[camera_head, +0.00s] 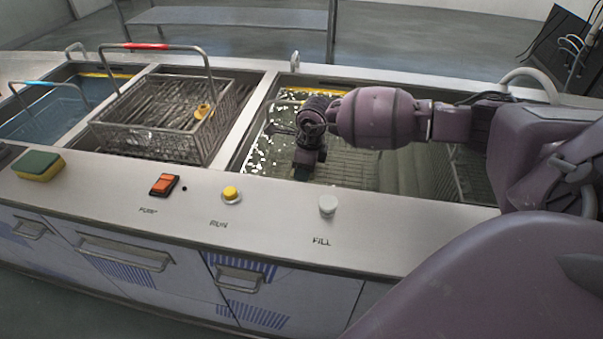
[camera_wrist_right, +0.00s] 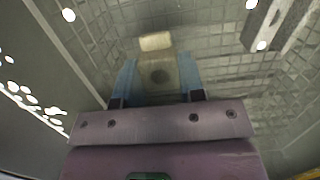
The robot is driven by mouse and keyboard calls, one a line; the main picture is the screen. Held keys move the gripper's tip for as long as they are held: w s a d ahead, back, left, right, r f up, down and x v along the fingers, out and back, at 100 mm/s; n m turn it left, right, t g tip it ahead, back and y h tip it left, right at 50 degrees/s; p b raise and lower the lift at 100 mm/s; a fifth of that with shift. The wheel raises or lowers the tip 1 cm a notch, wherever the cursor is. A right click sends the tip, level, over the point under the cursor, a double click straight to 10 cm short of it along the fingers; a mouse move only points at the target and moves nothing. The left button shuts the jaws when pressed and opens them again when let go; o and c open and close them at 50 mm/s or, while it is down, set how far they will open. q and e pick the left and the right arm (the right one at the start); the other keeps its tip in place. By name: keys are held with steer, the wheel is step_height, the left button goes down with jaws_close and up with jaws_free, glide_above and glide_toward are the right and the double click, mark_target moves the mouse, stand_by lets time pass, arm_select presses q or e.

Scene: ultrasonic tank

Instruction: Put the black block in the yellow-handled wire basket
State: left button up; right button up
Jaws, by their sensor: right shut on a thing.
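My right gripper (camera_head: 303,172) reaches down into the right tank, and its fingertips are hard to make out in the head view. I cannot make out a black block in either view. Wire mesh (camera_wrist_right: 225,85) lies beyond the held piece. A yellow strip (camera_head: 310,91) shows at the right tank's back edge; I cannot tell whether it is a basket handle. My left gripper is not in view.
A red-handled wire basket (camera_head: 147,112) stands in the middle bay with a small yellow part (camera_head: 203,111) inside. A blue handle (camera_head: 38,82) stands over the left tank. A sponge (camera_head: 39,166), an orange switch (camera_head: 164,185) and knobs (camera_head: 328,205) line the front counter.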

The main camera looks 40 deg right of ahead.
steer(key=shift+f, duration=0.45)
step_height(320, 180, down, 5)
steer(key=shift+b, duration=0.65)
steer(key=shift+r, duration=0.15)
steer(key=shift+f, duration=0.2)
steer(key=o, duration=1.1)
steer(key=shift+r, duration=0.1)
